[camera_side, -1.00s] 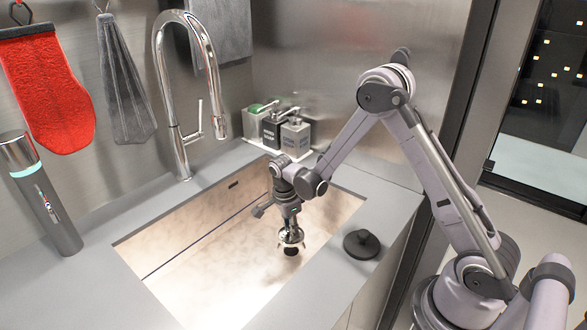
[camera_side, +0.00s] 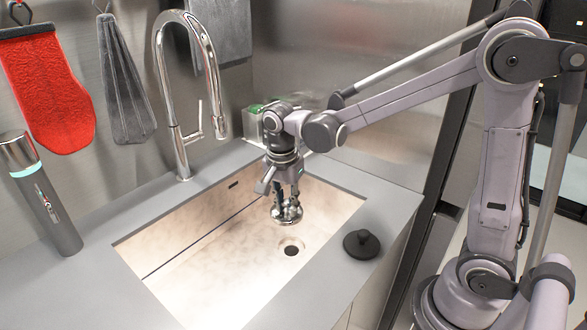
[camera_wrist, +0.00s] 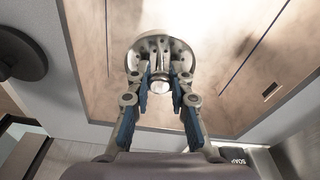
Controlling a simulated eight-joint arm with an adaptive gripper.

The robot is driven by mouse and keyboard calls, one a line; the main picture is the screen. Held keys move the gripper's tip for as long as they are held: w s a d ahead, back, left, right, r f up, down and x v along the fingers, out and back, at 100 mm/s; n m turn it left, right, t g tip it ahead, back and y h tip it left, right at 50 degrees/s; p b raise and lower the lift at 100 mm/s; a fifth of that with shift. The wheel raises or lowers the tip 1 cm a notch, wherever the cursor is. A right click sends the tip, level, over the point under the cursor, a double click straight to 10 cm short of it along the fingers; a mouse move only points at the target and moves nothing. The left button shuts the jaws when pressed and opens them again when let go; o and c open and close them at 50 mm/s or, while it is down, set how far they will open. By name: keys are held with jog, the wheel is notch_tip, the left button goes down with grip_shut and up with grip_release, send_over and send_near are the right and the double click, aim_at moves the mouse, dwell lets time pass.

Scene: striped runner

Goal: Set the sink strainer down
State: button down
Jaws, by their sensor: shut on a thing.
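My gripper (camera_side: 287,196) is shut on the metal sink strainer (camera_side: 287,214) and holds it in the air over the sink basin (camera_side: 215,255). The strainer is a shiny round disc with holes, and it also shows between my fingertips in the wrist view (camera_wrist: 165,49). The fingers grip its central knob (camera_wrist: 160,84). In the side view, the dark round drain hole (camera_side: 291,247) is uncovered, below and slightly right of the strainer. The drain is not clear in the wrist view.
A black round stopper (camera_side: 361,244) lies on the grey counter right of the sink. A chrome faucet (camera_side: 178,100) stands behind the sink. Soap bottles at the back are mostly hidden by my arm.

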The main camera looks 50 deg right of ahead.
jog(key=s+a+r+n+t, duration=0.1)
jog(key=s+a+r+n, duration=0.4)
jog(key=s, duration=0.3)
jog(key=s+a+r+n, duration=0.2)
jog(key=s+r+n, duration=0.35)
jog(key=s, duration=0.25)
jog(key=shift+n+y, duration=0.25)
jog(key=shift+y, duration=0.05)
jog(key=a+f, duration=0.2)
jog(key=a, duration=0.1)
jog(key=s+a+f, duration=0.1)
jog(key=a+f, duration=0.1)
jog(key=a, duration=0.2)
jog(key=a+f, duration=0.3)
jog(key=shift+s+a, duration=0.3)
jog(key=shift+s, duration=0.05)
jog(key=shift+f, duration=2.1)
jog(key=shift+f, duration=0.1)
jog(key=c, duration=1.2)
grip_release()
